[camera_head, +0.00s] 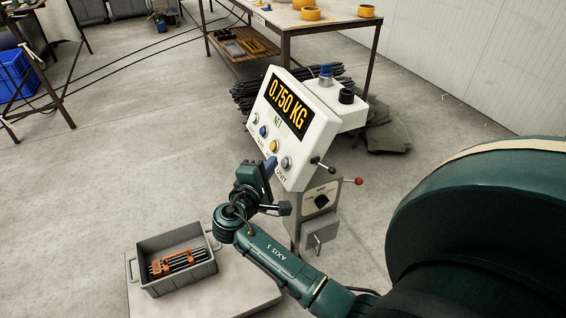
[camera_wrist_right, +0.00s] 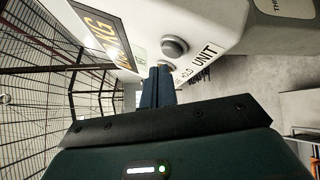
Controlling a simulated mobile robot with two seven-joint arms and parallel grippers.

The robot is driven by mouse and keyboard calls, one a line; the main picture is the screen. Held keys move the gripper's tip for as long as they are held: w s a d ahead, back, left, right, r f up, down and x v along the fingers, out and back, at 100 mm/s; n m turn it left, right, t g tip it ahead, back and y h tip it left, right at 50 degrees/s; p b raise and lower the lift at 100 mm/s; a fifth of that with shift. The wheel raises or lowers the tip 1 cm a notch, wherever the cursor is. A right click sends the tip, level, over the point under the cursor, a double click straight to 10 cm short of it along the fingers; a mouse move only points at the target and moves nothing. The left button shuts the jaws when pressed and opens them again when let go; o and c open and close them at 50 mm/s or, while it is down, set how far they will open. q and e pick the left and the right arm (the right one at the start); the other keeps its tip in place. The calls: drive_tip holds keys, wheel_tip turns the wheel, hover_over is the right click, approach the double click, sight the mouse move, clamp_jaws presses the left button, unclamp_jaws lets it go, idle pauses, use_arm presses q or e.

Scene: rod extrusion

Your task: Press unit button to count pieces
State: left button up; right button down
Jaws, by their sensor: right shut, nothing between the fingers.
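The white weighing indicator (camera_head: 306,136) stands on a grey post box, its display (camera_head: 288,103) reading 0.750 KG, NET. A row of round buttons runs below the display. The grey unit button (camera_head: 286,162) is at the lower right end, beside the yellow button (camera_head: 274,146). The unit button also shows in the right wrist view (camera_wrist_right: 174,47). My right gripper (camera_head: 271,164) is shut and empty, its blue fingertips close to the panel near these two buttons. In the right wrist view the fingertips (camera_wrist_right: 158,72) lie just below the unit button; contact cannot be told. My left gripper is not in view.
A grey bin (camera_head: 177,285) with dark rods in orange holders sits on the platform (camera_head: 235,301) at the lower left. Levers with black and red knobs (camera_head: 359,181) stick out right of the indicator. A workbench (camera_head: 290,20) stands behind. Open floor lies left.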

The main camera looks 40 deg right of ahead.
drive_tip(key=shift+d+f, duration=0.2)
drive_tip(key=shift+d, duration=0.15)
drive_tip(key=shift+s+d+f, duration=0.2)
drive_tip(key=shift+d+f, duration=0.05)
drive_tip(key=shift+d, duration=0.25)
idle(1.0)
drive_tip(key=shift+w+a+r, duration=0.1)
drive_tip(key=shift+a+r, duration=0.1)
drive_tip(key=shift+a, duration=0.25)
drive_tip(key=shift+w+a+r, duration=0.1)
drive_tip(key=shift+a+r, duration=0.1)
drive_tip(key=shift+a, duration=0.2)
drive_tip(key=shift+a+r+p, duration=0.1)
drive_tip(key=shift+p, duration=0.2)
drive_tip(key=a, duration=0.1)
drive_tip(key=a+r, duration=0.1)
drive_tip(key=w+a+r, duration=0.1)
drive_tip(key=a, duration=0.1)
drive_tip(key=shift+a+p, duration=0.1)
drive_tip(key=shift+p, duration=0.25)
drive_tip(key=shift+f, duration=0.1)
idle(0.3)
